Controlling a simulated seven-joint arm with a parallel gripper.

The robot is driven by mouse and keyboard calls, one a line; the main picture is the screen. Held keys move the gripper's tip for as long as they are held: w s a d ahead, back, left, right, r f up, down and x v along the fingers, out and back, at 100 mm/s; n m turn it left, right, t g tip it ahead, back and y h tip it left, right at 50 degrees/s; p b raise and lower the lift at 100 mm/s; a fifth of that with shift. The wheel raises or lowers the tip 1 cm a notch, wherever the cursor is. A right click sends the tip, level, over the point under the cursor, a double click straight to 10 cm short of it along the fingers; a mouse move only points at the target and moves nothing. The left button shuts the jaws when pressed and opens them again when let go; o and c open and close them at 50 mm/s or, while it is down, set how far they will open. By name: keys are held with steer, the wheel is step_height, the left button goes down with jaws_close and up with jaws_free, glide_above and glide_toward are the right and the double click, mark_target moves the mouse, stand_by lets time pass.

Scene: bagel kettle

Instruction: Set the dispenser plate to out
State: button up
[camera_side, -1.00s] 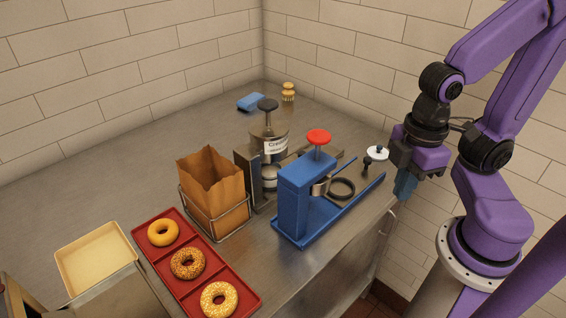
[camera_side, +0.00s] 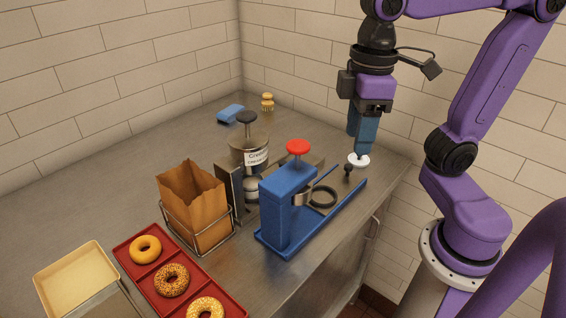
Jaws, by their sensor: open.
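A steel dispenser canister (camera_side: 248,143) with a black knob and a white label stands in a metal frame at mid counter. In front of it is a blue device (camera_side: 283,207) with a red knob (camera_side: 298,147) and a long blue base. A dark ring (camera_side: 322,196) lies over the base. A white knob (camera_side: 358,160) and a small black knob (camera_side: 347,171) stand near the far right end of the base. I cannot tell which part is the dispenser plate. My gripper (camera_side: 361,152) points down, open, its fingertips at or just above the white knob. The gap between its fingers and any contact are hidden.
A paper bag (camera_side: 193,201) in a wire holder stands left of the blue device. A red tray (camera_side: 148,268) of bagels and a pale tray (camera_side: 76,281) are at front left. A blue block (camera_side: 231,113) and a small brush-like item (camera_side: 267,102) lie near the wall corner.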

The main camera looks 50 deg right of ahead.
steer(key=w+m, duration=0.7)
steer(key=w, duration=0.6)
steer(key=m, duration=0.6)
glide_above(284, 162)
steer(key=f, duration=0.2)
step_height(284, 162, down, 22)
steer(key=shift+a+r, duration=0.1)
steer(key=shift+r, duration=0.15)
jaws_close()
